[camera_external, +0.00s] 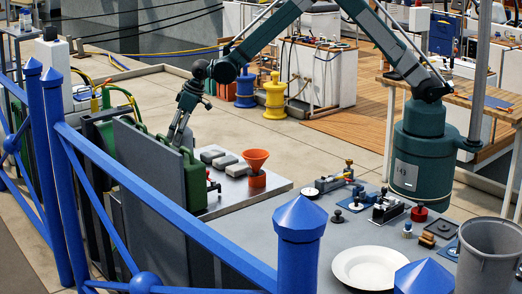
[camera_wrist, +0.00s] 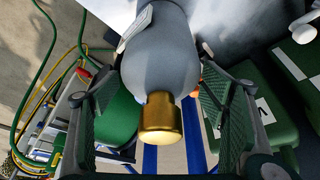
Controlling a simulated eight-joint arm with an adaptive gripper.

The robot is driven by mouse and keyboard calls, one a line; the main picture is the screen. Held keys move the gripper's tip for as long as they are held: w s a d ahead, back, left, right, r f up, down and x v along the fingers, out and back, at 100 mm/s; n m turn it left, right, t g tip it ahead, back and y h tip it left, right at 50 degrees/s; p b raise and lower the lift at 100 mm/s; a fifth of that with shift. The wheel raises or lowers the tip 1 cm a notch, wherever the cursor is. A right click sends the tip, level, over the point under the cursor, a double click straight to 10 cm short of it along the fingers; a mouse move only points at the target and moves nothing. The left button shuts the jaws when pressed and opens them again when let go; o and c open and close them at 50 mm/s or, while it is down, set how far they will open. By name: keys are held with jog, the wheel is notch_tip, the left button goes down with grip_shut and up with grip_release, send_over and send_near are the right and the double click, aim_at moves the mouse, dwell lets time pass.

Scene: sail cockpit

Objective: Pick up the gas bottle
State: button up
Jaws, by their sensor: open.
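The gas bottle (camera_wrist: 158,60) looks like the grey rounded cylinder with a brass neck fitting (camera_wrist: 161,122) at the centre of the wrist view. My gripper (camera_wrist: 160,112) is open, with one finger on each side of the bottle's neck end. I cannot tell whether either finger touches it. In the external view my gripper (camera_external: 179,128) points down just behind the top of a grey panel (camera_external: 150,185), near green canisters (camera_external: 188,172). I cannot make out the gas bottle there; the panel and my gripper may hide it.
A green canister (camera_wrist: 272,118) stands close to the right finger in the wrist view, and a green rounded object (camera_wrist: 118,125) lies by the left finger. Blue railing (camera_external: 180,220) crosses the foreground.

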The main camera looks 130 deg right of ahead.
jog(key=c, duration=1.6)
jog(key=shift+c, duration=0.2)
jog(key=shift+r+p, duration=0.3)
jog(key=shift+r, duration=4.75)
